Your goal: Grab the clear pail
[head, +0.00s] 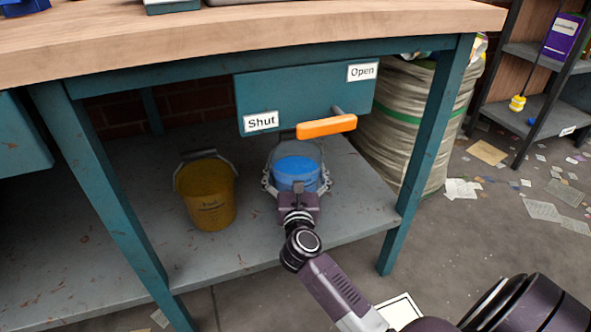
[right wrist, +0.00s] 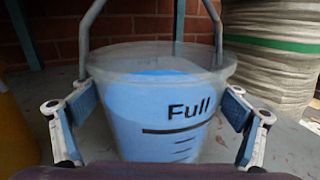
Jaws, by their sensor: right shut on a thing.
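The clear pail (head: 296,170) stands upright on the lower shelf of the bench, with blue contents inside and its wire handle raised. In the right wrist view the clear pail (right wrist: 160,112) fills the middle, marked "Full" above a black line and shorter marks. My right gripper (head: 297,184) is shut on the pail, one finger on each side of its wall. The fingers also show at both sides of the pail in the right wrist view (right wrist: 160,118). The pail's lower part is hidden behind the gripper. My left gripper is not in view.
A yellow pail (head: 206,195) stands left of the clear pail. A teal panel with "Shut" and "Open" labels (head: 300,95) and an orange handle (head: 327,126) hang just above. Bench legs (head: 425,150) flank the shelf. A large sack (head: 405,110) stands behind at right.

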